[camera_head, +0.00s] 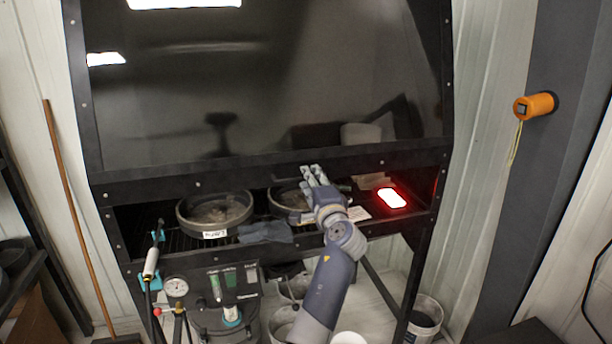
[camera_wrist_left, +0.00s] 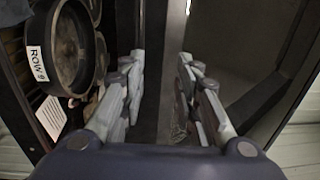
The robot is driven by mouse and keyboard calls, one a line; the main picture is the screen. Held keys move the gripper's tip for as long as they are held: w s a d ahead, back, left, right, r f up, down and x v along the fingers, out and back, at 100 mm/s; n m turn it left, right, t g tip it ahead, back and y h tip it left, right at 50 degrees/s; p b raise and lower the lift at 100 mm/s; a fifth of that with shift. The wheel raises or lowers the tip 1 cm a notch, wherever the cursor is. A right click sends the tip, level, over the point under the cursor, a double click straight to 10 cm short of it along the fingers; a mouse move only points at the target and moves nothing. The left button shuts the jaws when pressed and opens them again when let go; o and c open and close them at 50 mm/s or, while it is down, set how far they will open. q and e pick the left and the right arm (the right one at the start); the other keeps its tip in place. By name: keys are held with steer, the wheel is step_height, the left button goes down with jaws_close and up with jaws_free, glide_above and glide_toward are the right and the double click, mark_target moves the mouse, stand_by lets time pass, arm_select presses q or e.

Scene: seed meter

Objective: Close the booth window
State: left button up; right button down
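The booth window (camera_head: 270,100) is a large dark glass pane in a black frame. Its black lower rail (camera_head: 240,172) hangs above the booth's front edge, leaving an open gap with the pans in view. My left gripper (camera_head: 313,175) is at this rail, right of its middle. In the left wrist view my left gripper (camera_wrist_left: 160,90) is open, its two grey fingers spread, with the dark rail (camera_wrist_left: 157,30) running between them. I cannot tell whether the fingers touch it. My right gripper is not in view.
Two round pans (camera_head: 215,212) (camera_head: 288,203) sit on the booth's grate. A glowing red-rimmed lamp (camera_head: 391,198) and a paper card (camera_head: 358,213) lie to the right. A gauge (camera_head: 176,287) and hoses are below left. An orange reel (camera_head: 536,105) hangs on the right post.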

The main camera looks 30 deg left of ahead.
arm_select(q)
steer(key=shift+s+d+r, duration=0.25)
steer(key=shift+d+r, duration=0.05)
steer(key=shift+d, duration=0.2)
steer(key=shift+c, duration=0.6)
steer(key=shift+d, duration=0.1)
steer(key=c, duration=0.4)
jaws_close()
steer(key=shift+a+f, duration=0.1)
steer(key=shift+a, duration=0.1)
steer(key=shift+c, duration=0.9)
jaws_free()
steer(key=shift+w+a, duration=0.1)
steer(key=o, duration=0.7)
steer(key=v, duration=0.7)
steer(key=shift+s+d, duration=0.25)
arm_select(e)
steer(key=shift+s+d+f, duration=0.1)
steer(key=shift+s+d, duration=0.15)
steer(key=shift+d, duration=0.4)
